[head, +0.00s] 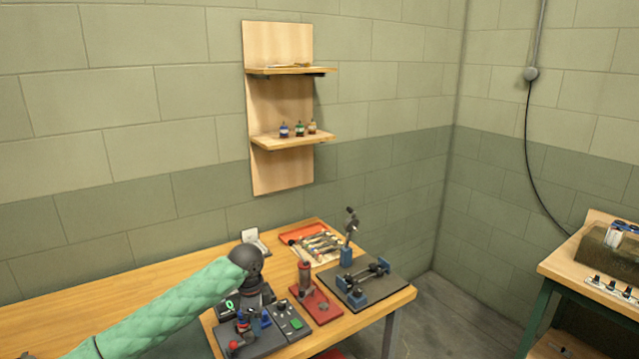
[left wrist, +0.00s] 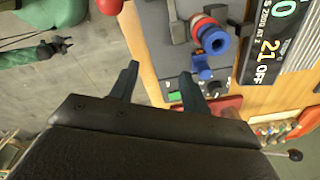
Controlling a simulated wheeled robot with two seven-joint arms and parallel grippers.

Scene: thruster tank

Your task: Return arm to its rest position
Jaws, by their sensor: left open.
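My left arm, in a pale green quilted sleeve, comes in from the left in the head view and ends in a dark wrist (head: 247,262) over the wooden bench (head: 120,302). In the left wrist view my left gripper (left wrist: 160,84) is open, its two dark fingers apart with nothing between them. Beyond the fingers are a red and blue cylindrical part (left wrist: 212,38) and a grey box with a green button (left wrist: 174,96). In the head view that box (head: 290,320) sits just right of the gripper, which is partly lost against dark equipment. My right gripper is not in view.
A digital display (left wrist: 272,45) stands close to the gripper. A red stand (head: 316,304), a dark plate with blue blocks (head: 358,287) and an orange tray of tools (head: 293,236) lie to the right. Wall shelves (head: 292,140) hold small bottles. The bench's left part is clear.

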